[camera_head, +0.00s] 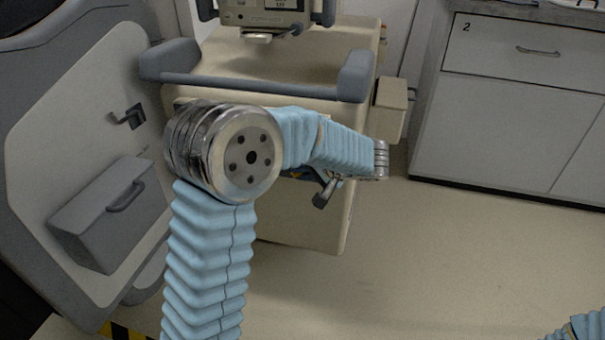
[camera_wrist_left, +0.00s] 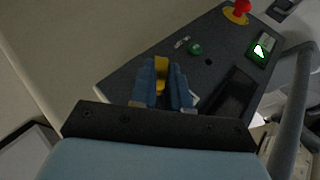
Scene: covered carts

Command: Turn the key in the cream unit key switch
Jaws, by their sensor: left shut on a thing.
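The cream unit (camera_head: 300,225) stands ahead of me in the head view, and my left arm crosses in front of it. In the left wrist view, my left gripper (camera_wrist_left: 163,90) has its blue fingers closed on a yellow key (camera_wrist_left: 161,66) at the dark control panel (camera_wrist_left: 130,85). The fingers hide the key's lower part and the key switch, so I cannot tell how far the key is turned. In the head view the fingers are mostly hidden behind my arm.
The panel carries a green button (camera_wrist_left: 195,49), a red knob on a yellow base (camera_wrist_left: 238,11) and a green-lit rocker (camera_wrist_left: 261,49). A grey handle bar (camera_wrist_left: 291,110) runs beside it. A grey cabinet (camera_head: 500,125) stands right in the head view. Open floor (camera_head: 440,260) lies before it.

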